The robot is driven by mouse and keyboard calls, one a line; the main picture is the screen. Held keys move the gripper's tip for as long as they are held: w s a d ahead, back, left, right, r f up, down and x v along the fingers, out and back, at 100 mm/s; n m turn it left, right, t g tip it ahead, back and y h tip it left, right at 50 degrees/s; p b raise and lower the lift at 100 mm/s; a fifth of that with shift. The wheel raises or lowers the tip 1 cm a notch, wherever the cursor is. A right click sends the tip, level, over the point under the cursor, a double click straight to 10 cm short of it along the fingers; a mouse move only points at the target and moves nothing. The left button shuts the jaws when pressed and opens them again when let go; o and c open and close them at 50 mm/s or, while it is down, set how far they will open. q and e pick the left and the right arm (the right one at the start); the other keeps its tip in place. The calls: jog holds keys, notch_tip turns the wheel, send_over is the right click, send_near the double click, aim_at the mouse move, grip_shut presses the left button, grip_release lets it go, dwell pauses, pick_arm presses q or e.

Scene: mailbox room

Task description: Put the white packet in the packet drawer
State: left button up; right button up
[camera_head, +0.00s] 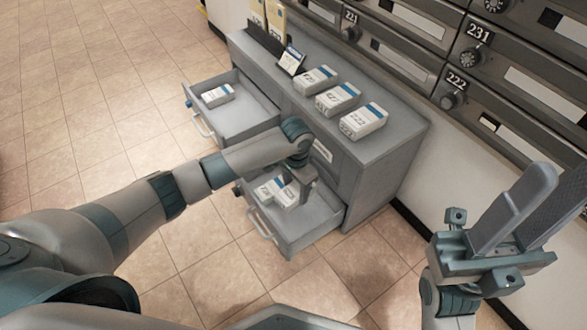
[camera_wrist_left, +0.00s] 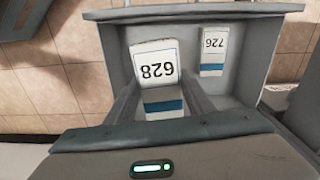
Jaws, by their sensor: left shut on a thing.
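A white packet (camera_wrist_left: 153,62) marked 628, with a blue stripe, is between the fingers of my left gripper (camera_wrist_left: 160,88) in the left wrist view. The gripper is shut on it, inside the open lower drawer (camera_head: 318,222). In the head view my left gripper (camera_head: 298,188) reaches down into that drawer and partly hides what is there. Whether the held packet touches the drawer floor is hard to tell. Another white packet (camera_wrist_left: 214,52) marked 726 lies beside it in the drawer. My right gripper (camera_head: 548,195) is open and empty at the right.
An open upper drawer (camera_head: 250,118) holds a white packet (camera_head: 217,95). Numbered mailboxes (camera_head: 475,65) line the wall. The tiled floor at left is clear.

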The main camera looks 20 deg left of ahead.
pick_arm(q)
notch_tip(320, 180, up, 16)
jog(key=w+n, duration=0.2)
jog(key=n, duration=0.1)
notch_tip(320, 180, up, 15)
jog(key=n, duration=0.4)
send_over(295, 184)
jog(key=s+a, duration=0.4)
jog(key=s, duration=0.2)
jog(key=shift+w+d+r, duration=0.15)
jog(key=shift+w+d, duration=0.05)
jog(key=shift+d, duration=0.05)
jog(key=shift+w, duration=0.1)
